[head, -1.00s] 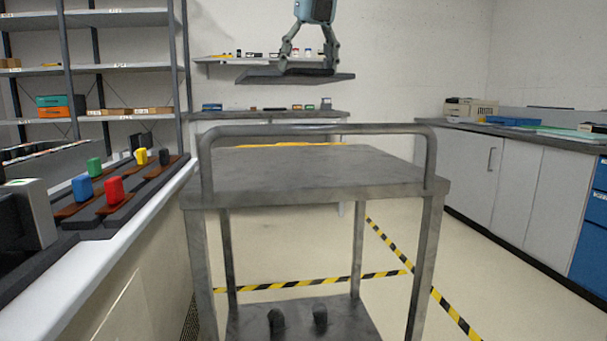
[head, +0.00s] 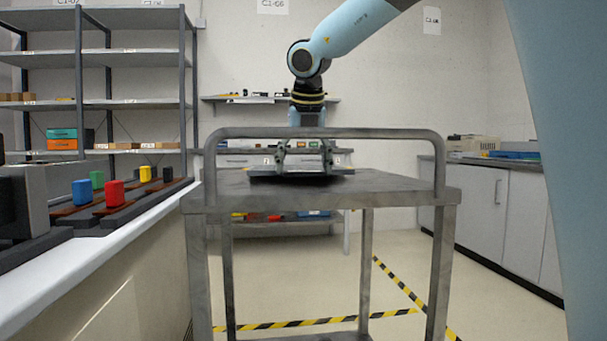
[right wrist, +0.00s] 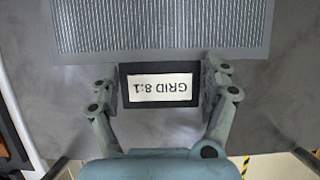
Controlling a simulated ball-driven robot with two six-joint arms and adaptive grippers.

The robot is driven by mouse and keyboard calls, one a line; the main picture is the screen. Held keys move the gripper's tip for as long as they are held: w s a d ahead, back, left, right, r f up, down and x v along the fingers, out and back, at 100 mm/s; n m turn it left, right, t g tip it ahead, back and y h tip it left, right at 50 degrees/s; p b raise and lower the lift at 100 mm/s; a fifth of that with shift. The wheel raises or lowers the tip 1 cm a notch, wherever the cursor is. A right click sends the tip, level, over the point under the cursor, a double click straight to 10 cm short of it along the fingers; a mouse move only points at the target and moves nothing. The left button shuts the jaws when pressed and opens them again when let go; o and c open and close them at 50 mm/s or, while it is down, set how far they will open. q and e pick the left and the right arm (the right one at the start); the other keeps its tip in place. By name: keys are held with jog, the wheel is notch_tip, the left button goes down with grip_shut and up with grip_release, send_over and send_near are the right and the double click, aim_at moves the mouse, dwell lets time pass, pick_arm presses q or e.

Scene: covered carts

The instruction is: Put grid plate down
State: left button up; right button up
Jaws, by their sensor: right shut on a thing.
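The grid plate (head: 268,179) is a thin dark plate lying level at the top of the grey metal cart (head: 405,184), behind its push rail. In the right wrist view the plate (right wrist: 165,28) shows fine ribs and a dark handle block with a white label (right wrist: 161,88) reading GRID 8:1. My right gripper (head: 305,160) reaches down from above. In the right wrist view its fingers (right wrist: 162,84) are shut on the block from both sides. The plate is at or very near the cart top; I cannot tell whether it touches fully. My left gripper is not in view.
The cart's push rail (head: 325,133) stands in front of the plate. A counter with coloured blocks (head: 82,192) is on the left, with shelves (head: 130,105) behind it. White cabinets (head: 480,196) line the right. The cart top around the plate looks bare.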

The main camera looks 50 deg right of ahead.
jog(key=shift+f, duration=0.7)
jog(key=shift+r, duration=0.1)
jog(key=shift+c, duration=0.7)
jog(key=o, duration=1.6)
jog(key=shift+c, duration=0.2)
